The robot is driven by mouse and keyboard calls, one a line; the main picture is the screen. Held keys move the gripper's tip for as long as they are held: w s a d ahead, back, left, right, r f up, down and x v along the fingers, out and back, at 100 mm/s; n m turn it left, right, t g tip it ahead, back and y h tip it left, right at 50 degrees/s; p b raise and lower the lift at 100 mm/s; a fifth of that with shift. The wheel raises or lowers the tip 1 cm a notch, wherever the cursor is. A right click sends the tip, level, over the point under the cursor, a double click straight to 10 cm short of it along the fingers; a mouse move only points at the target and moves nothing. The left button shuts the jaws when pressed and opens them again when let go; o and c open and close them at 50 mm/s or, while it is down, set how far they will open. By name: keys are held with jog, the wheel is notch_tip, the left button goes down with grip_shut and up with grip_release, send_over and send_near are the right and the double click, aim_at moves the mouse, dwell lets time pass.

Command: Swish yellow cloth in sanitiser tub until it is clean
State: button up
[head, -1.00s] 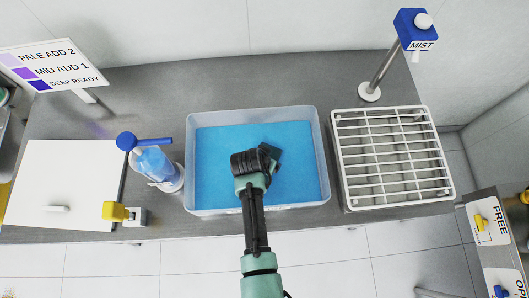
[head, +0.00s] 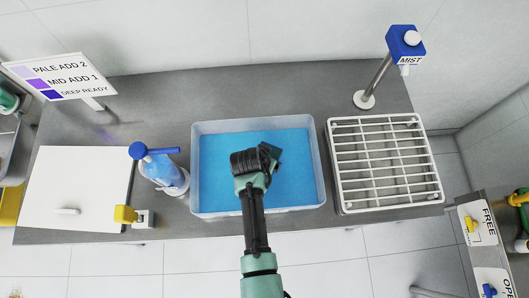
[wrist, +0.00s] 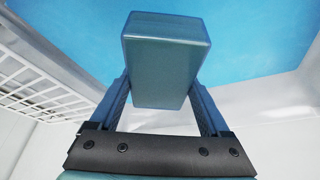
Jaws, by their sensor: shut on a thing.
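The clear tub (head: 320,183) stands mid-counter and holds bright blue liquid (head: 225,180). My gripper (head: 272,155) is over the right-middle part of the tub, seen from above, with its fingers mostly hidden by my wrist. In the wrist view my gripper (wrist: 160,95) is shut on a smooth blue-green block-shaped thing (wrist: 165,55), with blue liquid beyond it. No yellow cloth shows plainly; I cannot tell whether the held thing is the cloth tinted by the blue. I cannot tell how deep it is in the liquid.
A white wire rack (head: 385,165) stands right of the tub, with a blue MIST dispenser (head: 404,45) behind it. Left are a blue-topped bottle (head: 165,172), a small yellow-knobbed fitting (head: 125,214) and a white board (head: 75,185). A colour sign (head: 65,80) stands at back left.

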jog(key=shift+r+p, duration=0.45)
jog(key=shift+r, duration=0.45)
jog(key=shift+r, duration=0.1)
notch_tip(320, 180, up, 3)
jog(key=p, duration=0.3)
jog(key=shift+r, duration=2.15)
